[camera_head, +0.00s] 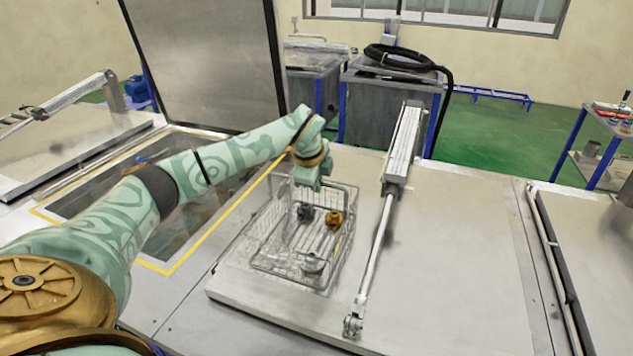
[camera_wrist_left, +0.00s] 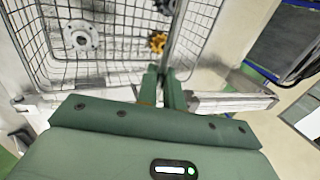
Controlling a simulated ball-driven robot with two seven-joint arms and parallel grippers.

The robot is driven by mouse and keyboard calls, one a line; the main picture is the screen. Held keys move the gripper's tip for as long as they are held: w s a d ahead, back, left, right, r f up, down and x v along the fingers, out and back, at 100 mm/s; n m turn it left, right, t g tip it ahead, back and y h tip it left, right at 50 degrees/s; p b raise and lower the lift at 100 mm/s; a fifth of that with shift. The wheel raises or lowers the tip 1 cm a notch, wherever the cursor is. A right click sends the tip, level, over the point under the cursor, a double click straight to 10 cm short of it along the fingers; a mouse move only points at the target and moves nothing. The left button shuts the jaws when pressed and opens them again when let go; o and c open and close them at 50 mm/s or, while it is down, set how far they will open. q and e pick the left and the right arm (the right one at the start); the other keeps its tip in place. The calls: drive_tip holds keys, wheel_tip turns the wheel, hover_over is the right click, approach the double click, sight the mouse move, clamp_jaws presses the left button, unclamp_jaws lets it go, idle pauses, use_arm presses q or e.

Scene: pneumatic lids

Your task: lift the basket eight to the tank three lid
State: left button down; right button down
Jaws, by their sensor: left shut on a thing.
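The wire basket (camera_head: 268,243) is at the left part of a closed grey lid (camera_head: 455,255). It holds a dark part (camera_head: 305,212), a brown-gold part (camera_head: 335,218) and a grey metal part (camera_head: 313,263). I cannot tell whether the basket rests on the lid or hangs just above it. My left gripper (camera_head: 314,183) is at the basket's far upper side, shut on it. In the left wrist view the closed fingers (camera_wrist_left: 165,88) meet at the basket's wire (camera_wrist_left: 115,62); the exact grip point is partly hidden. My right gripper is not in view.
A pneumatic cylinder (camera_head: 403,145) with its rod runs along the lid, right of the basket. An open tank (camera_head: 190,215) with a yellow-edged rim lies left, its raised lid (camera_head: 205,60) behind. A black hose (camera_head: 400,58) lies on a grey tank at the back.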

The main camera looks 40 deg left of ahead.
use_arm(q)
drive_tip(key=c, duration=1.5)
unclamp_jaws()
drive_tip(key=shift+s+d+f, duration=0.15)
drive_tip(key=shift+f, duration=0.55)
drive_tip(key=shift+o, duration=0.2)
drive_tip(key=shift+w, duration=0.2)
drive_tip(key=w+r+p+v, duration=0.1)
drive_tip(key=p+v, duration=0.5)
drive_tip(key=v, duration=0.7)
drive_tip(key=w+a+r+p+v, duration=0.1)
drive_tip(key=w+p+v, duration=0.2)
drive_tip(key=v, duration=1.1)
drive_tip(key=p, duration=0.2)
drive_tip(key=shift+w+a+r+p, duration=0.25)
drive_tip(key=shift+w+a+p, duration=0.05)
drive_tip(key=shift+w+p, duration=0.1)
